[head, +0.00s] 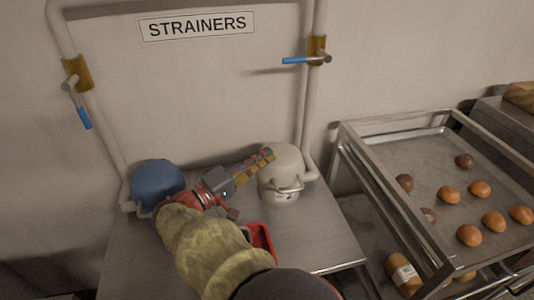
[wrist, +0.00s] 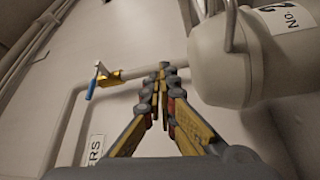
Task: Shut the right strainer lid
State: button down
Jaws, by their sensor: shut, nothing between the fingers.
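The right strainer (head: 284,170) is a cream, round-topped pot with a bar handle (head: 288,188) on its front, standing at the right of the metal bench. In the wrist view its pale rounded body (wrist: 222,62) fills the upper right, with a "NO. 2" label. I see no clear gap under its rounded top, but I cannot tell whether the lid is fully seated. My gripper (head: 268,154) is shut and empty, with its fingertips close by the strainer's upper left side. The wrist view shows the fingertips (wrist: 167,70) together, left of the strainer. Contact is unclear.
A blue round-topped strainer (head: 158,177) stands at the bench's left. A red tray (head: 263,239) lies partly behind my arm. Pipes with blue-handled valves (head: 303,60) frame the wall. A rack with a tray of buns (head: 440,160) stands right of the bench.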

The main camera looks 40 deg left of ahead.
jog(key=shift+s+d+f, duration=0.1)
jog(key=shift+d+f, duration=0.05)
jog(key=shift+f, duration=0.1)
dwell(0.4)
